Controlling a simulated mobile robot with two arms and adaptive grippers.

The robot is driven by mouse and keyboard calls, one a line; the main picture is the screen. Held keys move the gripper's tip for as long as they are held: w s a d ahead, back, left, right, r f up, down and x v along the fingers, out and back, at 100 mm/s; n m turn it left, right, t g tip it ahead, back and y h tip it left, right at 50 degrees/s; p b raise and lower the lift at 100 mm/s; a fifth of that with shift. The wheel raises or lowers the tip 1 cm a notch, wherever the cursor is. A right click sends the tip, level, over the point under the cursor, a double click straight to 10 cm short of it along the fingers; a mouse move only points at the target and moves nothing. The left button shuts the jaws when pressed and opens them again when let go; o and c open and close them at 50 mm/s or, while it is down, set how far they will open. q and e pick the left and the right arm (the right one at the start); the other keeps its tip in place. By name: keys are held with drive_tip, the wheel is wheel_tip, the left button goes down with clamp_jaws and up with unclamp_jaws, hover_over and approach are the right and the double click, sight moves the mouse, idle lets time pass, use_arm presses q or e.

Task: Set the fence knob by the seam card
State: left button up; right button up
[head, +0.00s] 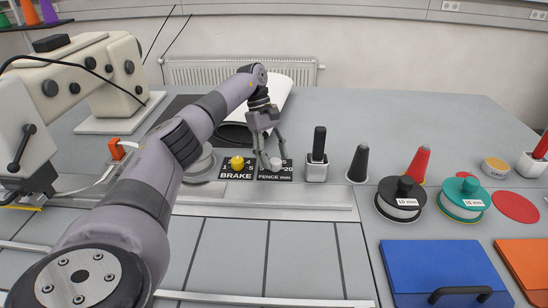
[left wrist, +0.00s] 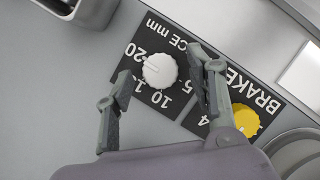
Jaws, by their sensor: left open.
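The white fence knob (left wrist: 160,70) sits on a black dial plate (left wrist: 135,52) with numbers around it and "FENCE mm" lettering. In the head view the knob (head: 276,162) is partly behind the fingers. A faint mark shows on its top; I cannot tell its exact setting. My left gripper (left wrist: 160,62) is open, one finger to each side of the knob, with gaps visible. In the head view the left gripper (head: 275,160) points down over the plate. The yellow brake knob (head: 237,163) is just left, close to one finger. I cannot make out a seam card. My right gripper is not in view.
A sewing machine (head: 85,75) stands at the left. Right of the dials are a black-handled holder (head: 317,160), a black cone (head: 358,163), a red cone (head: 417,165), black (head: 400,212) and green (head: 463,212) spools with mm labels, and a blue lidded box (head: 440,265).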

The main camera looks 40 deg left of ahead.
use_arm(q)
drive_tip(key=v, duration=0.6)
drive_tip(key=shift+r, duration=0.3)
drive_tip(key=shift+a, duration=0.15)
